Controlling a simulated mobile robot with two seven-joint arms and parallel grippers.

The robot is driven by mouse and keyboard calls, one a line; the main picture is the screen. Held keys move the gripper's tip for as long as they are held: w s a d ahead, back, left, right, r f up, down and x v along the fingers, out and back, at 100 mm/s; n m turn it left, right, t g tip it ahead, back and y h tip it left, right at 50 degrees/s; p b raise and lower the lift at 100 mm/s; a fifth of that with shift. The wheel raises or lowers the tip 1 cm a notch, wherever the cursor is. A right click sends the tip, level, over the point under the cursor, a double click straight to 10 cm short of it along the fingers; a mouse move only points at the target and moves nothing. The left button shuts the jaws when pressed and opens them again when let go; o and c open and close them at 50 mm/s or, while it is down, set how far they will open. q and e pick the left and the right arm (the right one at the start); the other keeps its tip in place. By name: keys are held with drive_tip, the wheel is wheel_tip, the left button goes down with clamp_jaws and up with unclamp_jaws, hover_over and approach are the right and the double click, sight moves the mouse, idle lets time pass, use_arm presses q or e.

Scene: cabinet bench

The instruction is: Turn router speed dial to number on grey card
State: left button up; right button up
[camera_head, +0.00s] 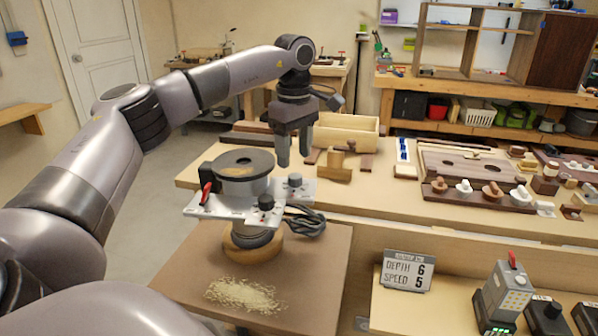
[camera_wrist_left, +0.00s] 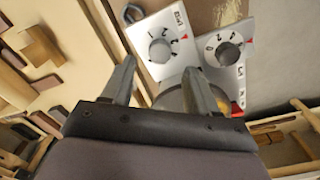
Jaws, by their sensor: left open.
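The router (camera_head: 243,172) has a dark round top and a light plate with two dark knobs. One knob (camera_head: 294,180) is at the plate's right, the other (camera_head: 265,201) nearer the front. My left gripper (camera_head: 294,157) is open, pointing down above the right knob, apart from it. In the left wrist view, one numbered dial (camera_wrist_left: 160,50) lies ahead between the fingers (camera_wrist_left: 160,68); a second dial (camera_wrist_left: 228,53) is to the right. Red marks sit beside both dials; their names are unreadable. The grey card (camera_head: 408,272) reads DEPTH 6, SPEED 5. My right gripper is out of view.
A dark cable (camera_head: 306,221) hangs at the router's right. Wood shavings (camera_head: 244,294) lie on the brown board (camera_head: 322,290) below. A wooden block (camera_head: 335,168) and an open wooden box (camera_head: 345,131) stand behind the gripper. A grey device (camera_head: 503,292) stands right of the card.

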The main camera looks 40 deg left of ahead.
sight(295, 175)
use_arm(q)
wheel_tip(295, 175, down, 5)
drive_tip(key=shift+f, duration=0.1)
idle(0.3)
drive_tip(key=c, duration=1)
drive_tip(key=shift+c, duration=0.2)
